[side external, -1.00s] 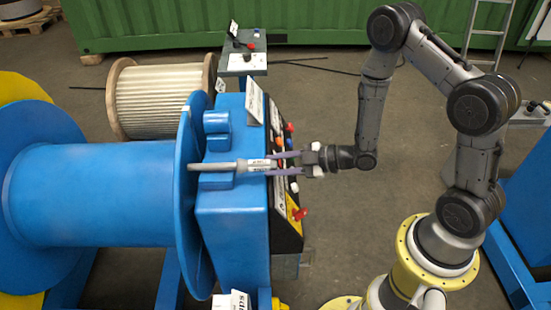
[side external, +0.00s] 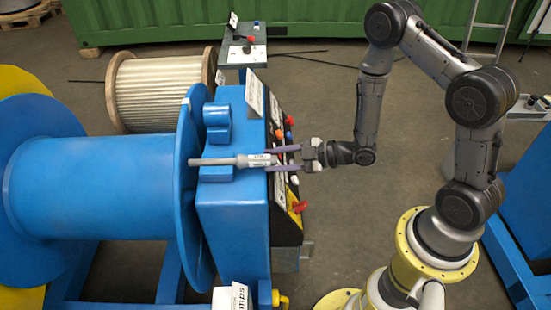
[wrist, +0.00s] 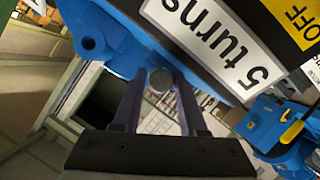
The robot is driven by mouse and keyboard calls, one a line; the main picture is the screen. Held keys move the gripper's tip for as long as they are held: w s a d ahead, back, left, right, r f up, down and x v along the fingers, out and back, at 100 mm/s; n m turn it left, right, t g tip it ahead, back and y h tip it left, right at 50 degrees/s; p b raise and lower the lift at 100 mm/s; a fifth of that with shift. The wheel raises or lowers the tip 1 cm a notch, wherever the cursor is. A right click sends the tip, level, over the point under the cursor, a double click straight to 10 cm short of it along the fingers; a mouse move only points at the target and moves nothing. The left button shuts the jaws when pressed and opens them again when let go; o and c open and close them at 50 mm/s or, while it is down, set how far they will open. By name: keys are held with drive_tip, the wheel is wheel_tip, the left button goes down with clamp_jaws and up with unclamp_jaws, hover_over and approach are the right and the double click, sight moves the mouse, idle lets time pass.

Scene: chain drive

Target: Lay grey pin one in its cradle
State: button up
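Grey pin one (side external: 222,161), a slim rod with a white label near its right end, lies level across a blue cradle (side external: 216,175) on top of the blue machine housing. In the wrist view the pin's round end (wrist: 159,78) shows between and beyond my fingertips. My gripper (side external: 268,160) is level at the pin's right end, its two purple fingers apart on either side of that end. Slim gaps seem to show between the fingers and the pin. How deep the pin sits in the cradle is hard to tell.
A second blue cradle (side external: 217,116) stands farther back on the housing. A control panel with a red knob (side external: 299,207) and other knobs is just below my gripper. An upright white card (side external: 254,92) stands behind. The large blue drum (side external: 95,190) is left.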

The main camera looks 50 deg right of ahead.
drive_tip(key=o, duration=0.4)
drive_tip(key=shift+c, duration=0.2)
drive_tip(key=shift+s+f, duration=0.1)
drive_tip(key=shift+f, duration=0.05)
drive_tip(key=v, duration=1.4)
drive_tip(key=w+a+r+n, duration=0.3)
drive_tip(key=w+r+n, duration=0.3)
drive_tip(key=r, duration=0.6)
wheel_tip(320, 180, up, 11)
drive_tip(key=d+m+t+h, duration=0.2)
drive_tip(key=d+m+h, duration=0.1)
drive_tip(key=m+h, duration=0.4)
drive_tip(key=s+f+m+g, duration=0.2)
drive_tip(key=s+m+g, duration=0.2)
drive_tip(key=s, duration=0.5)
drive_tip(key=s+a+f+m+g, duration=0.1)
drive_tip(key=s+f+m+g, duration=0.2)
drive_tip(key=s+m, duration=0.5)
drive_tip(key=shift+s+a+f+m+g+h, duration=0.2)
drive_tip(key=shift+s+f+m+g+h, duration=0.1)
drive_tip(key=shift+s+g, duration=0.6)
